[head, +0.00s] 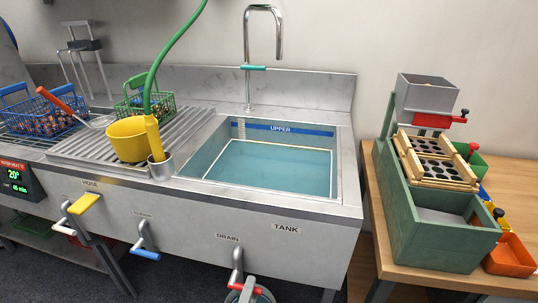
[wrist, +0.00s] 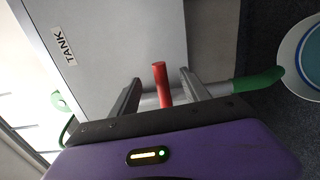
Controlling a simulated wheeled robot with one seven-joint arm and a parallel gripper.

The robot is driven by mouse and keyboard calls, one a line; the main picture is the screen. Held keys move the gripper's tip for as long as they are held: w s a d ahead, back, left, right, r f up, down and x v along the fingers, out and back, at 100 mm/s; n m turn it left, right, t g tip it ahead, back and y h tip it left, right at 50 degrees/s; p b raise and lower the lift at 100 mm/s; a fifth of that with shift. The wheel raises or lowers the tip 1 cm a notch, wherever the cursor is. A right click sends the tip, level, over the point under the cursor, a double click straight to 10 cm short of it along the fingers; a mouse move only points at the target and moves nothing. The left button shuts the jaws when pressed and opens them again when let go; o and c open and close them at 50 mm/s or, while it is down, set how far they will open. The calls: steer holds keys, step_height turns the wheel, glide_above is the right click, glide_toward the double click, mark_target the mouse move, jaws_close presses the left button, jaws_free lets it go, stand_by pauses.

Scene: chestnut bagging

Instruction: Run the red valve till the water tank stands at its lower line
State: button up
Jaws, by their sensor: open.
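The water tank (head: 345,172) is the sink basin marked TANK. Blue-green water (head: 275,165) stands in it, with its surface below the blue UPPER strip (head: 290,130). I cannot make out a lower line. The red valve handle (head: 245,288) is under the DRAIN label at the tank's front, near the picture's bottom edge. In the wrist view the red handle (wrist: 161,80) stands between the two fingers of my gripper (wrist: 161,77). The gripper is open around it, with a gap visible on each side. My gripper is not distinguishable in the head view.
A pale round vessel (wrist: 290,75) holding blue-green liquid is right of the green-ended pipe (wrist: 257,80). Yellow (head: 86,203) and blue (head: 146,254) handles sit left along the front. A wooden table (head: 385,265) with a green machine (head: 400,205) stands to the right.

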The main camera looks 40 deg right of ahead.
steer(key=shift+a, duration=0.1)
steer(key=v, duration=0.9)
steer(key=shift+w, duration=0.1)
stand_by(0.5)
